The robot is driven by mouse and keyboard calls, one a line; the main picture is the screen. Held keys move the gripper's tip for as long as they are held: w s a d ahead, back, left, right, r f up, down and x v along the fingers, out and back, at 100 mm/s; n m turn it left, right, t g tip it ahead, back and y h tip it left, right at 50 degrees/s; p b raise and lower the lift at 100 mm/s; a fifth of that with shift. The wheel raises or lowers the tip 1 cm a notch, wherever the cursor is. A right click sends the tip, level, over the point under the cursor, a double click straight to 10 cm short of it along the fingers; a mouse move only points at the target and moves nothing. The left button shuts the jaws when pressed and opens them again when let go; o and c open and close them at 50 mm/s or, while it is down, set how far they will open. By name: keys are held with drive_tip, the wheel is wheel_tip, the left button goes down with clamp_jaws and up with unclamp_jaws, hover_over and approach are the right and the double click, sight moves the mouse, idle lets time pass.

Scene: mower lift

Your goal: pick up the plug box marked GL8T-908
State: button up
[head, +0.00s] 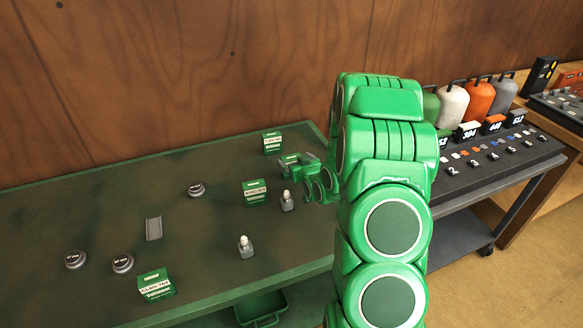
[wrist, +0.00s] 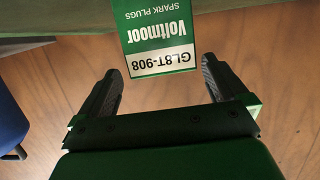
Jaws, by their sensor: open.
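The plug box marked GL8T-908 (wrist: 160,40) shows in the wrist view, upside down in the picture, green with a white label strip and the word Voltmoor. It lies just beyond my open fingertips, in line with the gap between them. My gripper (wrist: 162,75) is open with nothing between its fingers. In the head view my gripper (head: 291,163) is low over the bench, close to the rearmost green box (head: 272,142). That box's label is too small to read there for certain.
A wooden wall (head: 150,80) is behind. A dark cart (head: 490,165) stands right.

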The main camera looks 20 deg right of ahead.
sight(292, 158)
drive_tip(key=shift+x, duration=2.55)
drive_tip(key=shift+a+r, duration=0.15)
drive_tip(key=c, duration=1)
drive_tip(key=shift+r, duration=0.15)
drive_tip(key=shift+c, duration=0.2)
